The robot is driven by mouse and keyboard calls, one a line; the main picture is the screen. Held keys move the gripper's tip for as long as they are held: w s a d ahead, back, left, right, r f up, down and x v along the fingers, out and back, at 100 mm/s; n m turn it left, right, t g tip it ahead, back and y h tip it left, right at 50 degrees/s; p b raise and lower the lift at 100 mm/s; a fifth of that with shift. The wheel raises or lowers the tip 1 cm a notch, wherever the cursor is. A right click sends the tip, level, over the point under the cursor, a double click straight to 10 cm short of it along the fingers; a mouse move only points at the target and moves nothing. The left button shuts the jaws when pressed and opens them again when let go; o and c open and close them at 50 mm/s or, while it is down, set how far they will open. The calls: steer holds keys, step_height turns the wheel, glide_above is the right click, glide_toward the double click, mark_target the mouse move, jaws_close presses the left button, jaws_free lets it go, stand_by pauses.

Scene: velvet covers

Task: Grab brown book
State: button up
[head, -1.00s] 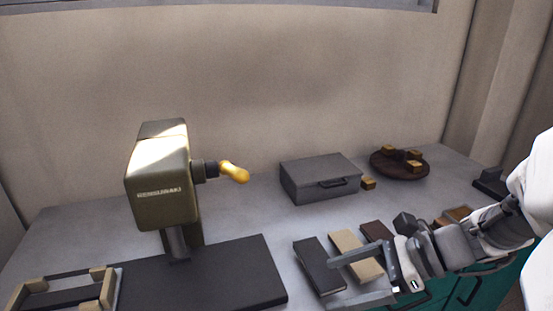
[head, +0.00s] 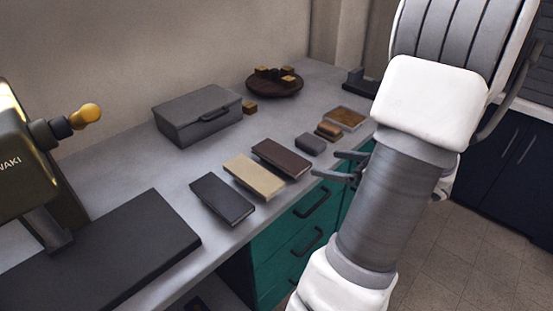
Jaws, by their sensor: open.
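The brown book (head: 281,157) lies flat on the grey counter in the head view, to the right of a tan book (head: 254,175) and a dark grey book (head: 222,199). My gripper (head: 335,165) is open and empty. It shows just right of the brown book, near the counter's front edge, and looks apart from it. My arm hides much of the gripper's base.
A small dark block (head: 310,143), a brown brush-like item (head: 329,130) and a shallow tray (head: 346,117) lie beyond the book. A grey box (head: 198,115) and a round wooden plate (head: 275,89) with blocks stand at the back. Teal drawers (head: 295,235) are below.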

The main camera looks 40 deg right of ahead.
steer(key=b, duration=0.2)
glide_toward(286, 158)
steer(key=x, duration=0.4)
steer(key=shift+d, duration=0.15)
steer(key=b+x, duration=0.2)
steer(key=x, duration=0.3)
steer(key=shift+c, duration=0.2)
steer(key=c, duration=1.2)
